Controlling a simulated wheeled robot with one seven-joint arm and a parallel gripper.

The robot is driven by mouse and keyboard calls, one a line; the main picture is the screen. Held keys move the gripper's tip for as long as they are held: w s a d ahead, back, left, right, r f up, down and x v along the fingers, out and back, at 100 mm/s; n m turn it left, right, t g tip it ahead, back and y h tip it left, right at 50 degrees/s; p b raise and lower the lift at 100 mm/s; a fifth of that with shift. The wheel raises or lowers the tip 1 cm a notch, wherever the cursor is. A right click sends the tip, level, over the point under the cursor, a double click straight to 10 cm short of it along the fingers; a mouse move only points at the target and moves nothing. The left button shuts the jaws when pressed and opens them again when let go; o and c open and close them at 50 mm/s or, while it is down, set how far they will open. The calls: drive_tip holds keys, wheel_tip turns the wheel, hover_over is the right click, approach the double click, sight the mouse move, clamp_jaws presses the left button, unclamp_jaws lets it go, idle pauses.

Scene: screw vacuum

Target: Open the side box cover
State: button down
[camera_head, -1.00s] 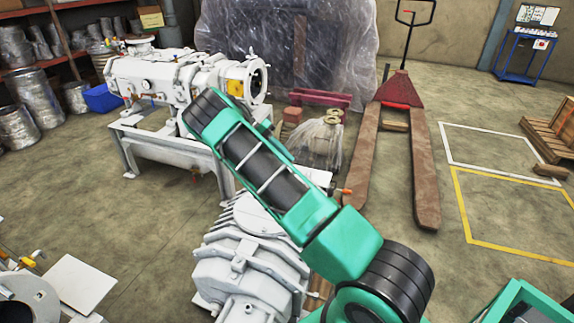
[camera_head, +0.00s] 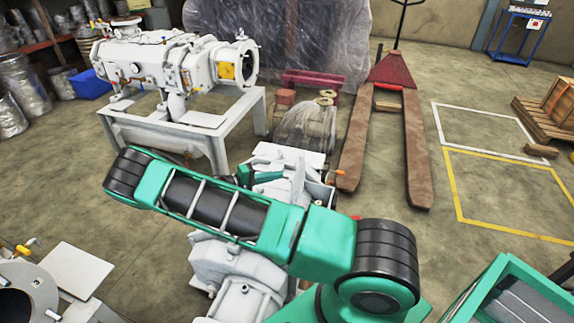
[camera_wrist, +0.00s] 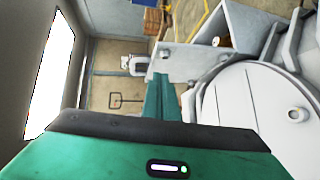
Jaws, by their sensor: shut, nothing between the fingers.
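The grey-white pump (camera_head: 238,270) stands in front of me, partly hidden by my arm. A pale box with a flat plate (camera_head: 292,154) sits at its far side. Which part is the cover, and whether it is open, I cannot tell. My gripper (camera_head: 262,176) is beside this box, on its left, partly hidden by my arm. In the wrist view its green fingers (camera_wrist: 161,82) are together and hold nothing. The grey box (camera_wrist: 190,62) is just beyond and right of the fingertips there. Contact cannot be made out. The pump's round lid (camera_wrist: 262,110) lies at right.
A second white machine (camera_head: 165,60) stands on a frame at the back left. A red pallet jack (camera_head: 392,75) with brown forks is behind the pump. An orange-tipped handle (camera_head: 338,173) sticks out near the box.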

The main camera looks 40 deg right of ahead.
drive_tip(key=a+r+n+t+h, duration=0.1)
drive_tip(key=a+n+t+h, duration=0.1)
drive_tip(key=a+n+t, duration=0.45)
drive_tip(key=r+n+t, duration=0.2)
drive_tip(key=n+t, duration=0.1)
hover_over(298, 175)
drive_tip(key=w+a, duration=0.2)
drive_tip(key=a, duration=0.1)
drive_tip(key=shift+a, duration=0.15)
drive_tip(key=shift+s+a, duration=0.1)
drive_tip(key=shift+a, duration=0.05)
